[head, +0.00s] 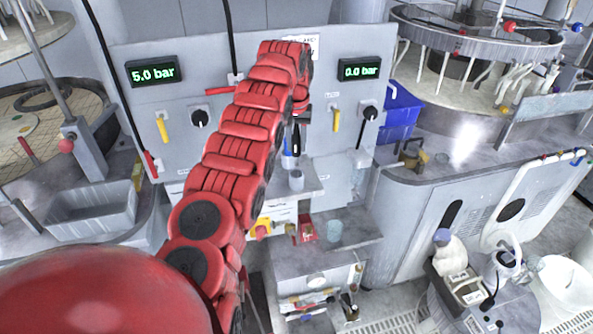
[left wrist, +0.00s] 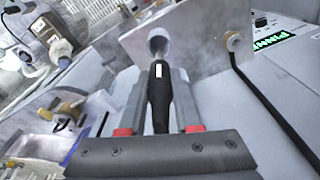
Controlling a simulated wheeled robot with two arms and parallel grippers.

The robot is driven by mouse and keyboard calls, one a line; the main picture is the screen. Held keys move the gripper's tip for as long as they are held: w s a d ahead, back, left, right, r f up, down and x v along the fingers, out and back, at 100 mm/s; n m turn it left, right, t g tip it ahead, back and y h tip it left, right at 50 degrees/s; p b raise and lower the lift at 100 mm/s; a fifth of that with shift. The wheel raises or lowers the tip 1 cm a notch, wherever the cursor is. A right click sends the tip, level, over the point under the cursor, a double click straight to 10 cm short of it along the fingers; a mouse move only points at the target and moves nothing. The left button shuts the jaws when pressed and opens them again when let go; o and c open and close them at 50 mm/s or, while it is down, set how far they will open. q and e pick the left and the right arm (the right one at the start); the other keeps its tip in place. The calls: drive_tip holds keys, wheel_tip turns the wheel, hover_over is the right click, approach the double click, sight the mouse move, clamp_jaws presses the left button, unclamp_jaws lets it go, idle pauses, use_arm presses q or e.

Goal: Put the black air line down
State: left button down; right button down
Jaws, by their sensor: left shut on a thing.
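My left gripper (head: 298,118) is in front of the grey panel, below the end of my red arm. In the left wrist view its two grey fingers (left wrist: 157,92) are shut on a black tapered piece, which I take as the black air line (left wrist: 158,105). It has a pale mark, a grey stem and a whitish round end pointing away from the gripper. In the head view the black piece (head: 296,139) hangs roughly upright below the gripper, above a small grey shelf. Whether a hose trails from it is hidden. My right gripper is out of view.
The grey panel (head: 180,110) carries a 5.0 bar display (head: 153,73), a 0.0 bar display (head: 360,71), yellow levers and black knobs. A blue bin (head: 402,112) is to the right. Polishing machines flank both sides.

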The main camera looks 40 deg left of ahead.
sight(296, 159)
use_arm(q)
wheel_tip(296, 159, down, 2)
drive_tip(key=shift+f+p, duration=0.2)
drive_tip(key=shift+p, duration=0.15)
wheel_tip(296, 159, down, 4)
drive_tip(key=p, duration=0.2)
drive_tip(key=shift+f+p, duration=0.25)
drive_tip(key=shift+p, duration=0.15)
drive_tip(key=shift+f, duration=0.25)
drive_tip(key=shift+f+b, duration=0.1)
drive_tip(key=shift+b, duration=0.2)
drive_tip(key=c, duration=0.6)
unclamp_jaws()
